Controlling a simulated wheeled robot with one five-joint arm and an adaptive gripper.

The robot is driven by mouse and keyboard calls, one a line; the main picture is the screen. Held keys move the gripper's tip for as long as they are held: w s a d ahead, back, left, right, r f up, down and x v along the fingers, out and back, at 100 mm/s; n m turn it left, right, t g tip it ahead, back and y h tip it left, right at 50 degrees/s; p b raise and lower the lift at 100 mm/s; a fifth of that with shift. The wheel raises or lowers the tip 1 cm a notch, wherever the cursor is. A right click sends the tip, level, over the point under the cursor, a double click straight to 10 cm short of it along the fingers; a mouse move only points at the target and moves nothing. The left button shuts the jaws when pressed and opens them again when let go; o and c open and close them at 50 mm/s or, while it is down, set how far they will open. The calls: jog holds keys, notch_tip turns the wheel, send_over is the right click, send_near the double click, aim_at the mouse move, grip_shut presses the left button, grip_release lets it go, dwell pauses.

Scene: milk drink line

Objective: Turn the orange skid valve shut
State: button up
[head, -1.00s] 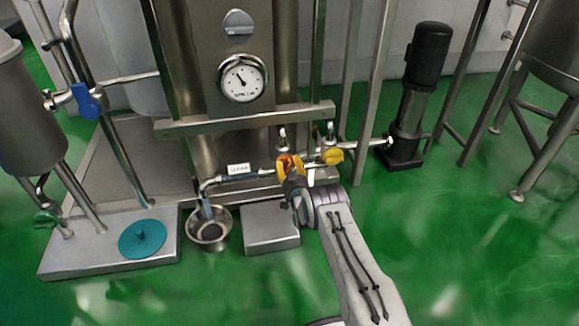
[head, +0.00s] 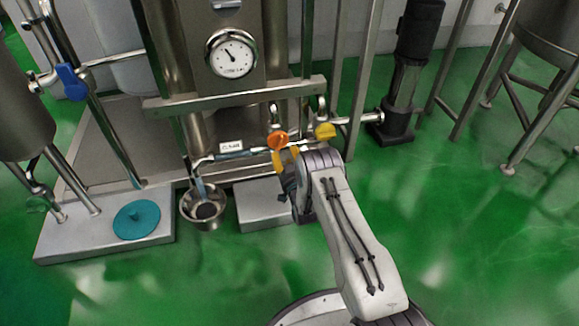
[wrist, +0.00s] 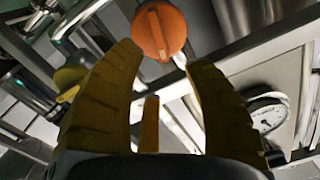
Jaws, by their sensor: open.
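The orange valve handle (head: 277,140) sits on the horizontal pipe of the skid, left of a yellow valve handle (head: 325,131). In the wrist view the round orange handle (wrist: 160,30), with a raised bar across it, is just beyond the fingertips, near the middle between them. My gripper (head: 284,165) is just below and in front of the orange handle in the head view. Its yellow fingers stand apart and empty in the wrist view (wrist: 160,62). I see no contact with the handle. The yellow handle also shows at the left of the wrist view (wrist: 68,78).
A metal bucket (head: 203,207) stands under the pipe's left end. A steel step (head: 262,204) is beside it. A teal disc (head: 137,219) lies on a low platform at left. A pressure gauge (head: 231,53) is above, and a black pump (head: 398,115) stands right.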

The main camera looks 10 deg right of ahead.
jog(key=shift+s, duration=2.5)
